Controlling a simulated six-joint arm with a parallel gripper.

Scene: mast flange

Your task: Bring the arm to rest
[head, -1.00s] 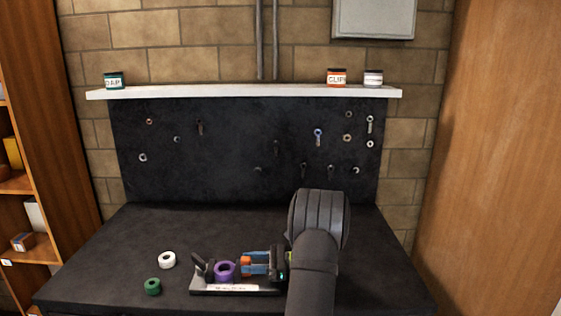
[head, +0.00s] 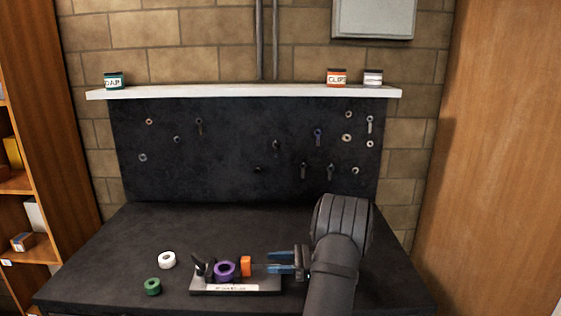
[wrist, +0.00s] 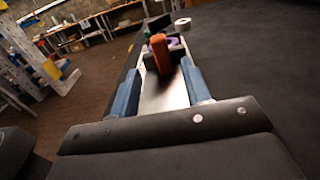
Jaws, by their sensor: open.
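My gripper (head: 269,263) points left, low over the right part of the black bench. Its two blue fingers are apart with nothing between them; the wrist view shows them spread (wrist: 160,88). To the left of the fingertips an orange piece (head: 246,266) stands upright on a stand (head: 265,288) with a white label. The piece also shows ahead, beyond the fingertips, in the wrist view (wrist: 160,53). A purple ring (head: 225,270) is beside it on the stand. In the head view a gap separates the fingertips from the orange piece. My wrist hides part of the bench.
A white ring (head: 167,260) and a green ring (head: 153,287) lie on the bench (head: 110,250) left of the stand. A black pegboard (head: 235,165) with small hardware stands behind, under a white shelf (head: 220,91) with jars. The back of the bench is clear.

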